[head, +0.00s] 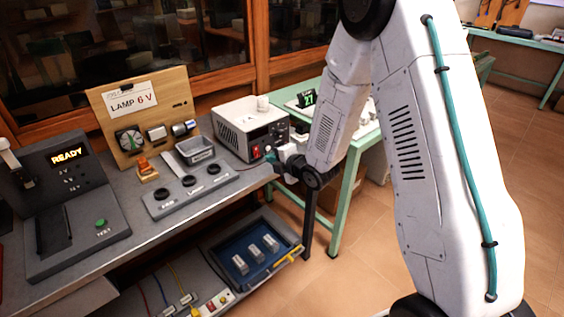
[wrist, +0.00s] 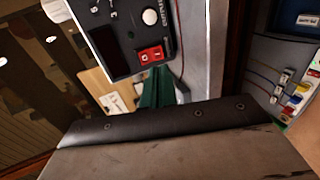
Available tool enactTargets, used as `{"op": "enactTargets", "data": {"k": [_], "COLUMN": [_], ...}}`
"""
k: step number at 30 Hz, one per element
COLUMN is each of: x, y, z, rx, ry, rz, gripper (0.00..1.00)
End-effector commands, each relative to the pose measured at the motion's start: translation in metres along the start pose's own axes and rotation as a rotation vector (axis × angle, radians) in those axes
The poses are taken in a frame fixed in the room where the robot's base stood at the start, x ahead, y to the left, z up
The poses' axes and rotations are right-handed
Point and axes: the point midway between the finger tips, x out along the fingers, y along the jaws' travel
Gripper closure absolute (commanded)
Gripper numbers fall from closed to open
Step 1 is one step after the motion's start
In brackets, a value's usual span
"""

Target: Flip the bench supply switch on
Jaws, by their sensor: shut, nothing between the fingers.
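The bench supply (head: 232,127) is a pale box with a dark front panel, standing on the grey bench. Its red rocker switch (head: 256,152) sits low on that panel. In the wrist view the red switch (wrist: 151,55) shows white O and I marks; I cannot tell which side is pressed in. My gripper (head: 271,159) is shut and empty, just in front of the panel near the switch. Its green fingers also show in the wrist view (wrist: 157,87), right beside the switch. I cannot tell whether they touch it.
A grey three-knob panel (head: 190,188), a small grey bin (head: 195,150) and a wooden LAMP 6 V board (head: 140,118) stand left of the supply. A READY console (head: 70,215) is farther left. A blue tray (head: 255,258) lies on the shelf below. A green table (head: 352,150) stands right.

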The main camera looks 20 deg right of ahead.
Motion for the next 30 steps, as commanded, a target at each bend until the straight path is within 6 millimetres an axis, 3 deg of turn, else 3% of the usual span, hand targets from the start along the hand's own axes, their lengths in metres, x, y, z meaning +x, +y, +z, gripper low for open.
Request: {"op": "enactTargets", "data": {"k": [3, 10, 30], "x": [0.024, 0.051, 0.061], "y": [0.0, 0.0, -0.001], "z": [-0.001, 0.0, 0.0], "rx": [-0.001, 0.0, 0.0], "ry": [0.002, 0.002, 0.001], "rz": [0.001, -0.001, -0.001], "gripper": [1.0, 1.0, 1.0]}}
